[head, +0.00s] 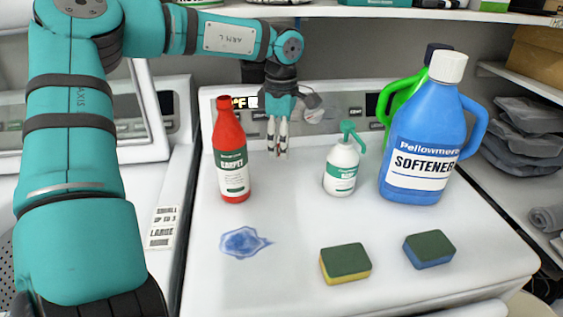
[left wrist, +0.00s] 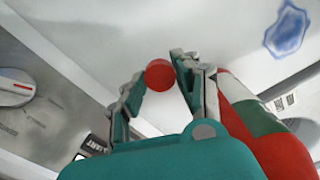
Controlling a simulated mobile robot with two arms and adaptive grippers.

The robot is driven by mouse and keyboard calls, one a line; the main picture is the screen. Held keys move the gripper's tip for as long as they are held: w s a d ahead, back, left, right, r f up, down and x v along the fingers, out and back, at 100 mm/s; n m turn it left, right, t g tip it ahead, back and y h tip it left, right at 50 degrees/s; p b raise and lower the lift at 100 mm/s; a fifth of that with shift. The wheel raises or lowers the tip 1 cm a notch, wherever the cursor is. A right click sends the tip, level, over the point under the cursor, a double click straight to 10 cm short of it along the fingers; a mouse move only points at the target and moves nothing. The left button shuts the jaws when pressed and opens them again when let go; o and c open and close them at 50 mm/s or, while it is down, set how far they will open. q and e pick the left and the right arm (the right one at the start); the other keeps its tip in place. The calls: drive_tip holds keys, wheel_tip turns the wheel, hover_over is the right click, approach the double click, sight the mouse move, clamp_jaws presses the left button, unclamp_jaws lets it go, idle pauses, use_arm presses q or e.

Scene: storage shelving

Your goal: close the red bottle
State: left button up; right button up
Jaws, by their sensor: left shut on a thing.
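The red bottle (head: 229,130) stands upright on the white machine top, with a green and white label and no cap on its neck. It also shows at the right of the left wrist view (left wrist: 277,146). My left gripper (head: 281,152) points down just right of the bottle in the head view, apart from its neck. In the left wrist view its fingertips (left wrist: 158,75) are shut on a round red cap (left wrist: 159,76). Whether the cap touches the surface I cannot tell. My right gripper is not in view.
A white pump bottle (head: 341,172) and a blue softener jug (head: 418,140) stand to the right, a green jug behind. Two sponges (head: 345,261) (head: 430,247) and a blue spill (head: 242,242) lie in front. A shelf (head: 400,12) runs overhead.

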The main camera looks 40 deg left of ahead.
use_arm(q)
drive_tip(key=shift+r, duration=1.45)
